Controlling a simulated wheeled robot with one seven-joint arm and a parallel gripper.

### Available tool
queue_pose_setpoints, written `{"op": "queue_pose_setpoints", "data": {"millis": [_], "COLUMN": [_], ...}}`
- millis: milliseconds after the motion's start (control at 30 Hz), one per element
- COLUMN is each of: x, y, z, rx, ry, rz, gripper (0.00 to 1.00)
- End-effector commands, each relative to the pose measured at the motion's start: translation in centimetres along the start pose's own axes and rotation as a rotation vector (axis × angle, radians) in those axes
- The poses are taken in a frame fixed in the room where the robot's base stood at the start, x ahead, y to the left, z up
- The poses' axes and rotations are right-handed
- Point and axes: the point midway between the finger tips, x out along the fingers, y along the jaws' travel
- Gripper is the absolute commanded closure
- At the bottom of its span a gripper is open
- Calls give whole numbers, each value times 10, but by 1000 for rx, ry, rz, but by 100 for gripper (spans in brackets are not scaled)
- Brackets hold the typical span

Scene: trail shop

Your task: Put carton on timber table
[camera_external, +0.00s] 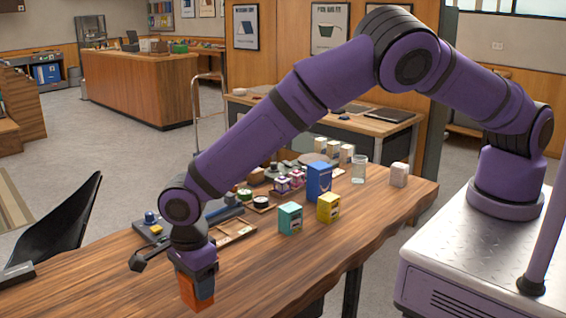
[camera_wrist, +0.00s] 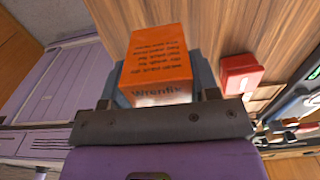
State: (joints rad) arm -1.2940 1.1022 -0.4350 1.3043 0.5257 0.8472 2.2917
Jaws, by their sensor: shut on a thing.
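An orange carton (camera_external: 190,292) with dark printed lettering is in my gripper (camera_external: 197,284), low at the near left of the timber table (camera_external: 385,212). The carton also shows in the wrist view (camera_wrist: 157,62), between the two blue-grey fingers, with the gripper shut on it. Brown wood grain of the table (camera_wrist: 225,30) lies beyond it there. I cannot tell whether the carton's underside touches the tabletop. The fingers hide part of its sides.
A teal carton (camera_external: 290,218), a yellow carton (camera_external: 328,207) and a blue box (camera_external: 319,181) stand mid-table. A wooden tray (camera_external: 232,232) lies right of my gripper. A red box (camera_wrist: 240,74) is near the carton in the wrist view. The tabletop's front right is bare.

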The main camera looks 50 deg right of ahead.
Motion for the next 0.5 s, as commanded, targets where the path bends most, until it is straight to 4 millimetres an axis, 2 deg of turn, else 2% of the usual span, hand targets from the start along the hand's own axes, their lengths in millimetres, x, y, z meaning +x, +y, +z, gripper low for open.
{"op": "queue_pose_setpoints", "data": {"millis": [200, 500], "x": [4, 9], "y": [-29, -60], "z": [28, 57], "rx": [-1, 0], "ry": [-1, 0], "rz": [-1, -1], "gripper": [72, 72]}}
